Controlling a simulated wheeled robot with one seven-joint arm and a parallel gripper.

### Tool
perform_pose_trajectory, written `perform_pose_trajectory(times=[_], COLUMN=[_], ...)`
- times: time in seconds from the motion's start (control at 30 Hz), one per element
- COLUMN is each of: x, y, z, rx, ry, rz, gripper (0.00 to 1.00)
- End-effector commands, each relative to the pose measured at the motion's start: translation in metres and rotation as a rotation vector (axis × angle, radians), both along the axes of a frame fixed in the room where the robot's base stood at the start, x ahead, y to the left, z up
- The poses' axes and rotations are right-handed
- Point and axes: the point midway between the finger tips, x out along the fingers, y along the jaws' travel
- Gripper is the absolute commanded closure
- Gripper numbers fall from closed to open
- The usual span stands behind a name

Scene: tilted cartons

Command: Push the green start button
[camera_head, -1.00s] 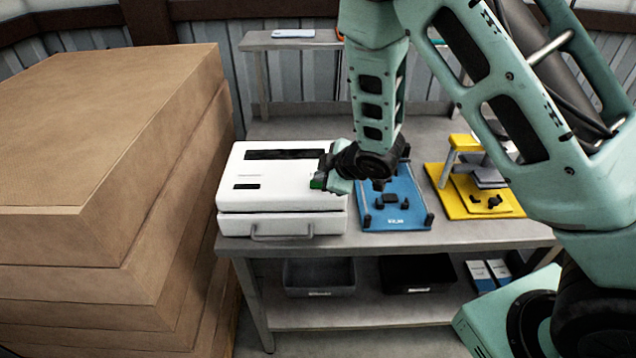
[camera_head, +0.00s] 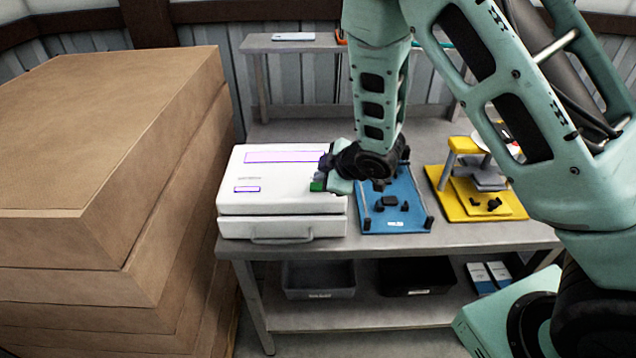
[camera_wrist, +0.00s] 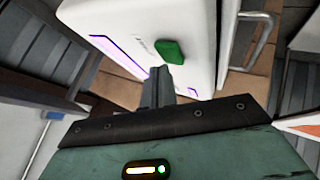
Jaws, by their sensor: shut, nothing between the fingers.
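The white box-shaped machine (camera_head: 281,221) stands on the left part of the workbench. Its green start button (camera_head: 317,186) is near the right edge of its top and also shows in the wrist view (camera_wrist: 169,51). Two panels on its top, a long one (camera_head: 284,156) and a small one (camera_head: 246,189), are pale with purple outlines. My gripper (camera_wrist: 158,76) is shut and empty, its fingertips just beside the button in the wrist view. Whether they touch it I cannot tell. In the head view, my wrist hides part of the machine's right edge.
A blue fixture plate (camera_head: 395,212) lies right of the machine, and a yellow fixture (camera_head: 484,207) lies further right. A tall stack of cartons (camera_head: 100,150) stands at the left. A grey bin (camera_head: 319,280) sits on the shelf of the workbench (camera_head: 470,236).

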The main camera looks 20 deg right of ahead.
Motion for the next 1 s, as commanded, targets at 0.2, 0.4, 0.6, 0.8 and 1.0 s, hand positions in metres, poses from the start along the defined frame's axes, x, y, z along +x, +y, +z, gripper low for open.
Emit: perform_pose_trajectory(times=[0.2, 0.4, 0.6, 0.8, 1.0], x=[0.000, 0.000, 0.000, 0.000, 0.000], y=[0.000, 0.000, 0.000, -0.001, 0.000], z=[0.005, 0.005, 0.019, 0.039, 0.055], rx=[0.000, 0.000, 0.000, 0.000, 0.000], ry=[0.000, 0.000, -0.002, -0.002, -0.002], rz=[0.000, 0.000, -0.001, -0.001, -0.001], gripper=[1.00, 1.00, 1.00, 1.00, 1.00])
